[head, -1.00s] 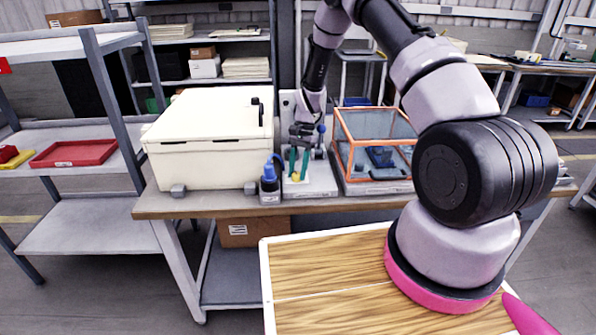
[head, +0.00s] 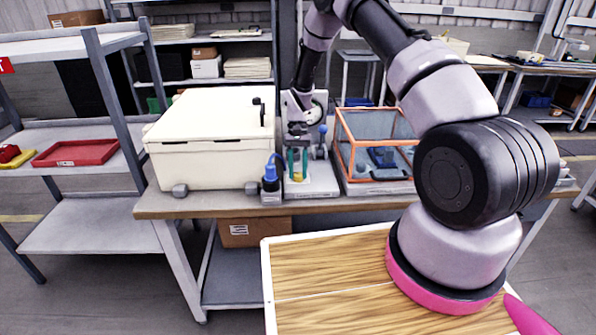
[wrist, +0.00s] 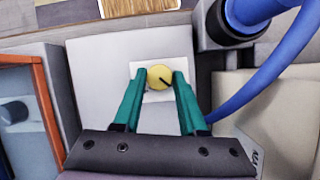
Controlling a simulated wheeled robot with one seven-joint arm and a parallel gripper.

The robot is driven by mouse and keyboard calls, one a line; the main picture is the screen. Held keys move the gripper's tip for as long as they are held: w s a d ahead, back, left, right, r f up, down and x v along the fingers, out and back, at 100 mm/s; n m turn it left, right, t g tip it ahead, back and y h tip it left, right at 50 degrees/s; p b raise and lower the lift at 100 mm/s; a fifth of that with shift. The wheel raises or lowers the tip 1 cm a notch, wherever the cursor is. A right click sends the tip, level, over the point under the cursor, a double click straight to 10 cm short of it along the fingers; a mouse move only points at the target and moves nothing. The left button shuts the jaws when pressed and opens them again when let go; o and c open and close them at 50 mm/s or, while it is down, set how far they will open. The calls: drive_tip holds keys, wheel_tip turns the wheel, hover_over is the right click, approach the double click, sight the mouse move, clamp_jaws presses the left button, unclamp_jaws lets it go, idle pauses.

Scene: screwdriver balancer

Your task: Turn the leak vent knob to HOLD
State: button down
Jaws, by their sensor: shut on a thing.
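The leak vent knob is a round yellow knob (wrist: 159,77) with a dark pointer line, on a pale plate (wrist: 150,97) on a grey base. In the wrist view the line points toward the lower right. My gripper (wrist: 160,76) has teal fingers, one on each side of the knob, shut on it. In the head view my gripper (head: 297,172) reaches down to the yellow knob (head: 298,179) on the bench. No HOLD lettering can be read, and my fingers hide part of the plate.
A blue fitting with a hose (head: 271,175) stands close at the left of the knob. A cream chest (head: 210,150) is further left. An orange-framed clear box (head: 375,150) stands at the right. A round gauge (head: 314,113) rises behind my gripper.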

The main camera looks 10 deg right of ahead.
drive_tip(key=shift+c, duration=2.3)
unclamp_jaws()
drive_tip(key=v, duration=1)
drive_tip(key=shift+r, duration=0.35)
drive_tip(key=shift+w, duration=0.15)
